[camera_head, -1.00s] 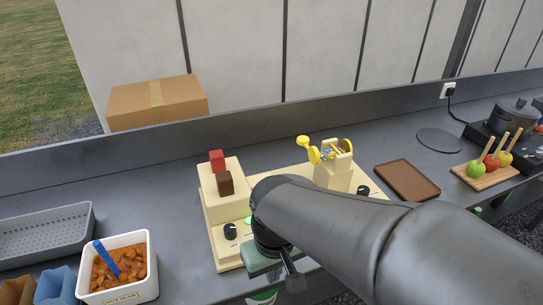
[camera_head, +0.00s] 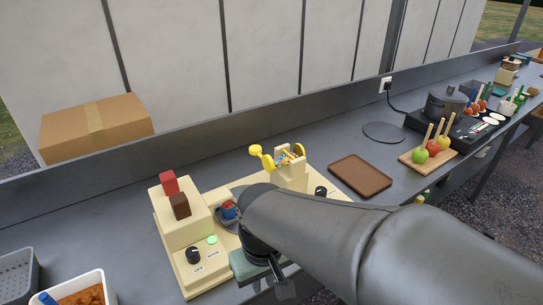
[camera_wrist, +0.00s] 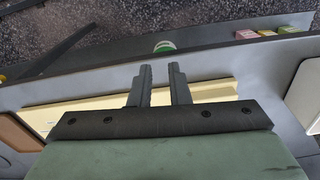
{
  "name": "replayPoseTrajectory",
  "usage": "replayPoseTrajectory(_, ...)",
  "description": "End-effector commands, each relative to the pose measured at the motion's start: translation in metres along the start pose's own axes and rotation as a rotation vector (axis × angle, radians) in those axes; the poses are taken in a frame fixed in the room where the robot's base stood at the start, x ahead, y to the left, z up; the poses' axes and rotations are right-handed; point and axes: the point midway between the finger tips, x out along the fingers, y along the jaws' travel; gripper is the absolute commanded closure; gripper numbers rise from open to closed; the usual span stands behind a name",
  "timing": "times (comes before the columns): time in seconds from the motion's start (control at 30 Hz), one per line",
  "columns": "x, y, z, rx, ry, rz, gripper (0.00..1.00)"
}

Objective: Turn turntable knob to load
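The cream machine (camera_head: 208,281) stands on the counter. It has a black knob (camera_head: 193,256) at its front left beside a green light (camera_head: 211,239), and another black knob (camera_head: 321,191) at its right. Small labels lie by the knobs, too small to read. A dark round plate (camera_head: 223,222) between them bears a small blue and red item (camera_head: 229,210), partly hidden by my arm. My gripper (camera_wrist: 161,68) is open with a narrow, empty gap. In the wrist view it is over the machine's front strip (camera_wrist: 85,104), pointing toward the counter edge. It touches neither knob.
My arm covers the machine's front middle. A brown tray (camera_head: 360,176) and a board of stick apples (camera_head: 428,160) stand to the right. A cardboard box (camera_head: 97,128) is behind the ledge. A white tub (camera_head: 72,287) is at lower left. A green round item (camera_wrist: 164,47) shows beyond the edge.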

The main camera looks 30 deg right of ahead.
Motion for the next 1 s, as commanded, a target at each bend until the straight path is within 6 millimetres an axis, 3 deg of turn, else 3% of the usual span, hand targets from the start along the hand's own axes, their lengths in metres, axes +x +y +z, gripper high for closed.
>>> replayPoseTrajectory(0.03, -0.003, 0.002, -0.006, 0.017, 0.000, 0.002, 0.69)
replayPoseTrajectory(0.13, -0.015, 0.015, -0.033, 0.111, -0.003, 0.012, 0.45)
replayPoseTrajectory(0.23, -0.036, 0.046, -0.083, 0.295, -0.010, 0.026, 0.45)
replayPoseTrajectory(0.4, -0.067, 0.139, -0.172, 0.697, -0.024, 0.043, 0.45)
replayPoseTrajectory(0.5, -0.075, 0.201, -0.205, 0.914, -0.028, 0.042, 0.45)
replayPoseTrajectory(0.6, -0.079, 0.255, -0.221, 1.085, -0.031, 0.037, 0.45)
replayPoseTrajectory(0.7, -0.081, 0.290, -0.227, 1.197, -0.031, 0.033, 0.45)
replayPoseTrajectory(0.8, -0.081, 0.307, -0.228, 1.252, -0.032, 0.030, 0.45)
replayPoseTrajectory(1.0, -0.063, 0.310, -0.227, 1.262, -0.035, 0.029, 0.45)
